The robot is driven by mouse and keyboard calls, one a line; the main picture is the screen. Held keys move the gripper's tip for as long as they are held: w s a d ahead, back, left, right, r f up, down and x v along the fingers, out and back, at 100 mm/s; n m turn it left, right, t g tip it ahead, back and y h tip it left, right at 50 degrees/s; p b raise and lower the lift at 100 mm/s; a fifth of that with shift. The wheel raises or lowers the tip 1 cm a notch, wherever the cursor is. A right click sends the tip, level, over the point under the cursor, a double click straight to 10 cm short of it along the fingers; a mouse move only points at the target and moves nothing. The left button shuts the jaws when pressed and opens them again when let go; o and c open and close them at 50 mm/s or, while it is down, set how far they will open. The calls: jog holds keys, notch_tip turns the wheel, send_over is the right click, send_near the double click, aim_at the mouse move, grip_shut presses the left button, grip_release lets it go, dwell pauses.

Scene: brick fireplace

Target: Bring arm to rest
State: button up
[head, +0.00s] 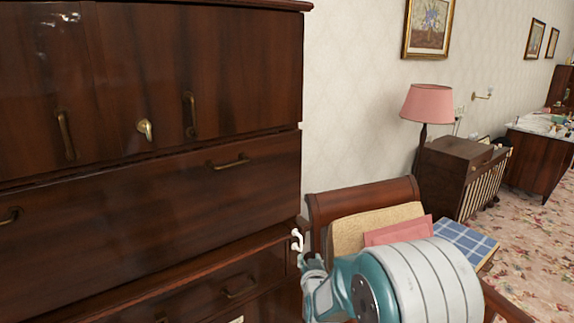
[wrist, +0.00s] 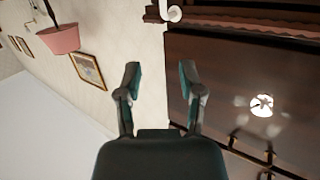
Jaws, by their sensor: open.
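My gripper (wrist: 160,82) shows in the wrist view with its two fingers spread apart. Nothing is between them. Behind the gap are the pale wall and the edge of the dark wooden cabinet (wrist: 225,80); the fingers appear clear of both. In the head view my teal and white arm (head: 415,285) reaches in from the bottom, in front of the chair. Its end is near the cabinet's lower right edge, and the fingertips cannot be made out there.
The tall cabinet (head: 220,60) with brass handles fills the left. A small white hook-shaped piece (head: 297,240) is at its right edge. A wooden chair (head: 330,203) with cushions stands beside it. A pink lamp (head: 425,103) and a wooden chest (head: 450,170) are farther back. Floor is open at right.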

jog(key=s+d+r+g, duration=0.2)
jog(key=s+r, duration=0.3)
jog(key=r, duration=0.1)
jog(key=s+d+r+g, duration=0.1)
jog(key=s+d+g, duration=0.1)
jog(key=s, duration=0.9)
jog(key=s+d+r+g, duration=0.2)
jog(key=s+g, duration=0.1)
jog(key=s, duration=0.8)
jog(key=s+d+r+g, duration=0.1)
jog(key=s+d+g, duration=0.2)
jog(key=s, duration=0.8)
jog(key=shift+r+h, duration=0.3)
jog(key=shift+h, duration=0.1)
jog(key=shift+w, duration=0.1)
